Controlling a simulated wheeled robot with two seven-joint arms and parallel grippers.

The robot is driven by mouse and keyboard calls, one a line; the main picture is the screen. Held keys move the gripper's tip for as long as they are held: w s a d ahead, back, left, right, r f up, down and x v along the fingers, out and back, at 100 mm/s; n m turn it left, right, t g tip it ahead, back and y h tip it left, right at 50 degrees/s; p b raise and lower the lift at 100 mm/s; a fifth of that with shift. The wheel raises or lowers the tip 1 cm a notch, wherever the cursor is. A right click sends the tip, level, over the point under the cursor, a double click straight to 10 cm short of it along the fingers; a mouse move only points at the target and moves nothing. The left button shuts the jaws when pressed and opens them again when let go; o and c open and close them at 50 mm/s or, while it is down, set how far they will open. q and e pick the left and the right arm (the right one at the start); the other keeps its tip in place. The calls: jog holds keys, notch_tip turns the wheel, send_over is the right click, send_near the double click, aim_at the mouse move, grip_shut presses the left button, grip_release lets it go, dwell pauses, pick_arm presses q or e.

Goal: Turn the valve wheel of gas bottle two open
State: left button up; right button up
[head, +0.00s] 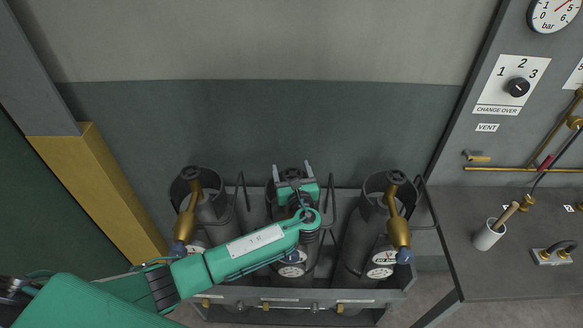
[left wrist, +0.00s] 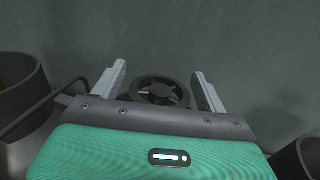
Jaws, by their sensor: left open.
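The middle gas bottle (head: 292,271) of three stands in the rack, mostly hidden under my left arm; I take it for bottle two, though its number is too small to read. Its dark round valve wheel (head: 291,174) shows just beyond my green left gripper (head: 291,170). In the left wrist view the spoked valve wheel (left wrist: 158,92) lies between the two grey fingers of my left gripper (left wrist: 160,76). The gripper is open, one finger on each side, with gaps visible beside the wheel. Whether the fingers are level with it I cannot tell. My right gripper is not in view.
Gas bottles with brass fittings stand at left (head: 187,222) and right (head: 398,230), with raised dark collars. A plain wall (head: 270,120) is behind.

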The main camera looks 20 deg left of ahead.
pick_arm(q)
jog(key=shift+w+a, duration=0.1)
jog(key=c, duration=1)
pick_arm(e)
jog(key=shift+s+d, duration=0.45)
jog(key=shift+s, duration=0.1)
